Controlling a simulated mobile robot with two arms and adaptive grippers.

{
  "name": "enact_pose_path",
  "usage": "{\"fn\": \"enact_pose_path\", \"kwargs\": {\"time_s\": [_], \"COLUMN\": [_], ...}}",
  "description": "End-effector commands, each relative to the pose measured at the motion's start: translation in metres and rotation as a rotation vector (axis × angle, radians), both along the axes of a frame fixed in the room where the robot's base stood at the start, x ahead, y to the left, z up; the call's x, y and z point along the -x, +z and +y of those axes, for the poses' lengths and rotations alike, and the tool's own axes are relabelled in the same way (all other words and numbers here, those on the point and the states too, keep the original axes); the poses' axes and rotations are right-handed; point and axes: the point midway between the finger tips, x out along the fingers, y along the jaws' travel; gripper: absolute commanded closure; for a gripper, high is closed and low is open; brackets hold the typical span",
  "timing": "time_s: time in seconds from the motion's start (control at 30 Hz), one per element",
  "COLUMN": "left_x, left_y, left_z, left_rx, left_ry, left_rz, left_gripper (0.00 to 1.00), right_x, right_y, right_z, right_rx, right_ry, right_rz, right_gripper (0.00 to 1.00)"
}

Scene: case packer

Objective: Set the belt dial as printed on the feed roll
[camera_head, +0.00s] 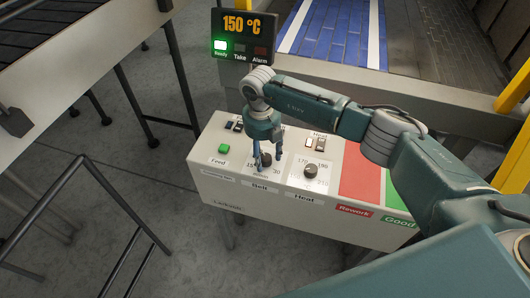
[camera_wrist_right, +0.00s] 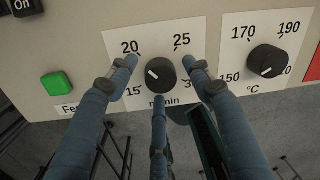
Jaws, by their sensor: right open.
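The belt dial (camera_head: 266,159) is a black knob on the grey control panel (camera_head: 225,188), above the Belt label. In the right wrist view the belt dial (camera_wrist_right: 160,76) has a white mark pointing left and slightly up, between 15 and 20 on its scale. The 20 and 25 are readable; the 30 is partly hidden by a finger. My right gripper (camera_head: 268,162) is open, pointing down with its blue fingers spread around the dial; I cannot tell whether they touch it. My left gripper is out of view. I cannot make out a feed roll print.
The heat dial (camera_head: 310,171) stands close on the right of the belt dial. A green Feed button (camera_head: 224,148) is on the left. Switches, a red Rework area (camera_head: 361,175) and a green Good area share the panel. A display (camera_head: 245,37) reads 150 °C, with Ready lit.

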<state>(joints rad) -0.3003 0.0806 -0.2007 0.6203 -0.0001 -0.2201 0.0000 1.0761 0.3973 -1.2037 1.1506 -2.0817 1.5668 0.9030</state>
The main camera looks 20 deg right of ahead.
Motion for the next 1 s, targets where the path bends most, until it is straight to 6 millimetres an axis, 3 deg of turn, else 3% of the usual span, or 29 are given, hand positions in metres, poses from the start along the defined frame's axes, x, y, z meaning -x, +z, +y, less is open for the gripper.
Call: {"fn": "enact_pose_path", "kwargs": {"time_s": [0.3,0.5,0.53,0.77,1.0], "left_x": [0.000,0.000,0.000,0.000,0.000], "left_y": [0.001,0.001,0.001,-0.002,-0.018], "left_z": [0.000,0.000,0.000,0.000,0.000], "left_rx": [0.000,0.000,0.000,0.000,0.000], "left_ry": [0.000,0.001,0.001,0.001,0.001], "left_rz": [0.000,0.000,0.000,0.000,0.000], "left_gripper": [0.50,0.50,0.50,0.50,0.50], "right_x": [0.000,0.000,0.000,0.000,-0.001], "right_y": [-0.003,-0.003,-0.003,-0.003,-0.006], "right_z": [0.000,0.000,0.000,0.000,-0.001], "right_rx": [0.000,0.000,0.000,0.000,0.000], "right_ry": [0.000,0.000,0.000,0.012,0.105], "right_rz": [0.000,0.000,0.000,-0.001,-0.002], "right_gripper": [0.52,0.91,0.94,0.94,0.94]}}
